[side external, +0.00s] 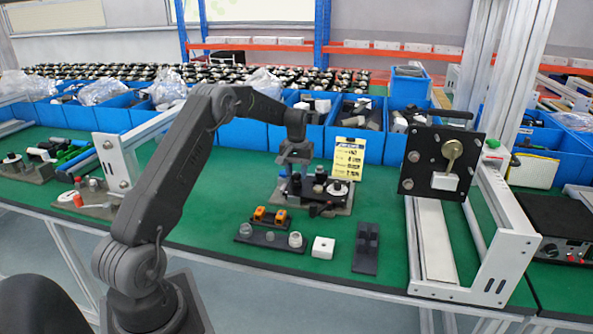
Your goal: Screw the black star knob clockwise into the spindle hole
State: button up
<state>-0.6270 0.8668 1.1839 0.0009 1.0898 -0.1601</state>
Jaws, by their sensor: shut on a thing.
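My gripper (296,160) points down over a grey fixture plate (340,208) near the middle of the green bench. It is shut on a small dark part at the fixture, which appears to be the black star knob (295,185); its outline is hard to make out against the dark parts around it. The spindle hole is hidden or too small to see. A white round part (337,188) sits at the right of the fixture.
A yellow label card (348,158) stands behind the fixture. In front are a dark tray (270,239), orange parts (270,215), a white block (323,247) and a black holder (366,247). A white frame with a black plate (425,150) stands right. Blue bins (372,147) line the back.

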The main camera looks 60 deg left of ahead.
jog(key=shift+f, duration=0.15)
dwell(0.3)
jog(key=m, duration=0.7)
jog(key=shift+m, duration=0.3)
jog(key=m, duration=0.3)
jog(key=shift+m, duration=1)
